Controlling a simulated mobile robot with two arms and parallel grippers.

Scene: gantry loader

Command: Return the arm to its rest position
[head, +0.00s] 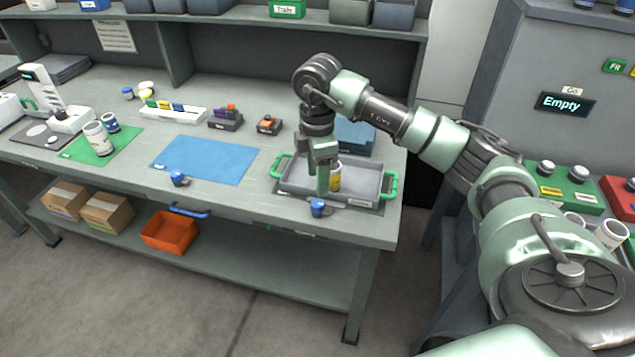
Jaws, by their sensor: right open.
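My right arm reaches in from the right side of the head view, stretched out over the right end of the workbench (225,208). Its gripper (323,188) points down over a grey tray (356,185) with green handles. The gripper is open. A small jar with a yellow label (335,180) stands in the tray right beside the fingers, partly hidden by them. I cannot tell whether the fingers touch it. My left gripper is not in view.
A blue mat (205,160) lies mid-bench, and a green mat (88,146) with white and blue containers is at left. A blue box (355,137) stands behind the tray. At right, a machine with an "Empty" display (564,104) stands close to my arm.

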